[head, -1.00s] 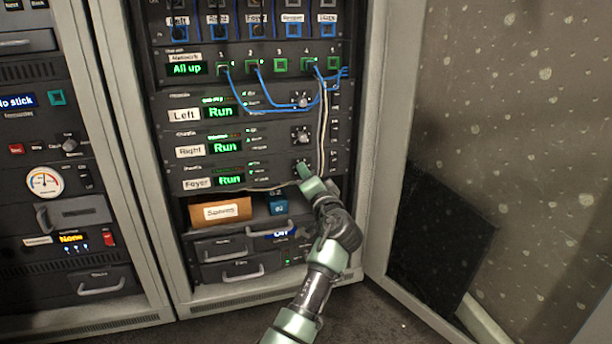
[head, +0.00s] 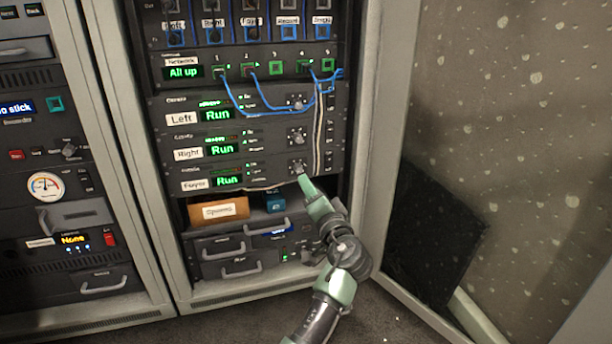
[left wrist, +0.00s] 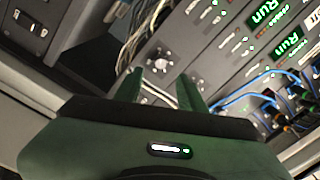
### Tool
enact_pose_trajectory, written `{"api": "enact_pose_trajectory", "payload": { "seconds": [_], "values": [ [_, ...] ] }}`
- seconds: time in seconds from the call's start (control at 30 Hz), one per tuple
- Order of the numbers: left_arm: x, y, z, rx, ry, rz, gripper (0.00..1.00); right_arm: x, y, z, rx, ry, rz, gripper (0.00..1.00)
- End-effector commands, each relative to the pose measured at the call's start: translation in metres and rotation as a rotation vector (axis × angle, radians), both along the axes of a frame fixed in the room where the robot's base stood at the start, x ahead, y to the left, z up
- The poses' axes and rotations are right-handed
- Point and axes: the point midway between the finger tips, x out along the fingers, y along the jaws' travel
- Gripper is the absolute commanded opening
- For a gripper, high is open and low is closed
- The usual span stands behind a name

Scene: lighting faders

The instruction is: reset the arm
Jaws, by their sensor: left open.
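My left gripper (head: 303,183) is in front of the rack, just below the rotary knob (head: 297,167) of the Foyer unit (head: 228,181). In the left wrist view its two green fingers (left wrist: 163,88) stand apart with nothing between them. A knob (left wrist: 161,62) shows beyond the fingertips there, apart from them. The Foyer, Right (head: 220,150) and Left (head: 217,115) units each show a green "Run" display. My right gripper is not in view.
Blue cables (head: 262,109) loop across the upper rack, and pale cables (head: 317,135) hang beside the knobs. An orange-brown box (head: 218,209) and a small blue box (head: 275,202) sit on the shelf below. An open door (head: 391,180) stands at the right.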

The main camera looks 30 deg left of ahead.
Motion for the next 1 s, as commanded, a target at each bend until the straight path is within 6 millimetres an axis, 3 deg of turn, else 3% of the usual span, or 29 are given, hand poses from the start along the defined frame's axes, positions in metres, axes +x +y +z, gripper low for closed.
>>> {"api": "enact_pose_trajectory", "payload": {
  "seconds": [0.57, 0.7, 0.77, 0.83, 0.93, 1.0],
  "values": [
    [-0.005, -0.006, -0.001, -0.002, 0.000, 0.000, 0.40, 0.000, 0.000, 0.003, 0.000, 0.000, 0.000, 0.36],
    [-0.001, -0.014, 0.006, -0.006, -0.012, -0.056, 0.40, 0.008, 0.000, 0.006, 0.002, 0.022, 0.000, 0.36],
    [0.003, -0.028, 0.013, -0.015, -0.031, -0.140, 0.40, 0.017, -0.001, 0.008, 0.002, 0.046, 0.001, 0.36],
    [0.007, -0.056, 0.029, -0.034, -0.075, -0.291, 0.40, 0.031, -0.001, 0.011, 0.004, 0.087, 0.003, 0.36],
    [0.001, -0.115, 0.064, -0.080, -0.180, -0.575, 0.40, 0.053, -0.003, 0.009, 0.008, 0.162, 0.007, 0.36],
    [-0.015, -0.158, 0.093, -0.120, -0.275, -0.770, 0.40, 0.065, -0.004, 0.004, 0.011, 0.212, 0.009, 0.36]
  ]
}}
